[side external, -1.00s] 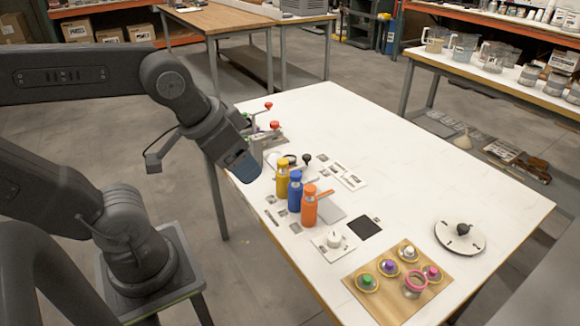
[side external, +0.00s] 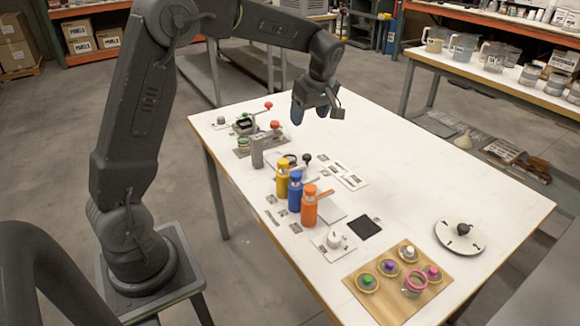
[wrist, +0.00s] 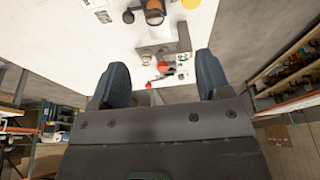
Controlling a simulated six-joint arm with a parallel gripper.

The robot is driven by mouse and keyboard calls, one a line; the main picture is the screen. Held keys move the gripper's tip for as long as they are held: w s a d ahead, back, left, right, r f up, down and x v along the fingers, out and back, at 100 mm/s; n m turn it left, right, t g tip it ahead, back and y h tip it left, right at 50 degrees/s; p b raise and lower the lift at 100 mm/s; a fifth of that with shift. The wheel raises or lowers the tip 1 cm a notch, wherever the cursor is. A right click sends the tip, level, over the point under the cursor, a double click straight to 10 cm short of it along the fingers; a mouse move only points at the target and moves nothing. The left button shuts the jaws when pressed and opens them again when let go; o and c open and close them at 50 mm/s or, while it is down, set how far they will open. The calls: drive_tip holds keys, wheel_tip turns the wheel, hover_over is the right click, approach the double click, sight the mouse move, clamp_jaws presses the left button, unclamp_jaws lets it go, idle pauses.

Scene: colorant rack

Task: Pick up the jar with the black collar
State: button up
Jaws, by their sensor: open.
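A small jar with a dark ring around it (side external: 290,160), seemingly the black-collared jar, stands near the middle of the white table, behind the bottles. It also shows at the top edge of the wrist view (wrist: 154,12), partly cut off. My gripper (side external: 309,113) is raised above the far part of the table, its fingers pointing down, apart from the jar. In the wrist view my gripper (wrist: 161,78) has its two dark blue fingers spread wide with nothing between them.
Yellow (side external: 282,179), blue (side external: 295,191) and orange (side external: 309,207) bottles stand in a row. A black knob (side external: 306,158) is beside the jar. Red-knobbed fixtures (side external: 275,125) lie left of my gripper. A wooden board (side external: 386,304) with several colour-knobbed jars is at front right. The table's right side is mostly clear.

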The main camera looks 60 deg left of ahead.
sight(291, 158)
drive_tip(key=w+a+f+n+g, duration=0.2)
drive_tip(key=w+a+f+n, duration=0.3)
drive_tip(key=f, duration=0.3)
drive_tip(key=shift+n+y, duration=0.4)
drive_tip(key=x, duration=1)
drive_tip(key=a+x, duration=0.1)
drive_tip(key=x, duration=0.4)
drive_tip(key=shift+s+r, duration=0.25)
drive_tip(key=shift+s, duration=0.05)
drive_tip(key=shift+c, duration=0.2)
drive_tip(key=shift+r, duration=0.1)
drive_tip(key=c, duration=1)
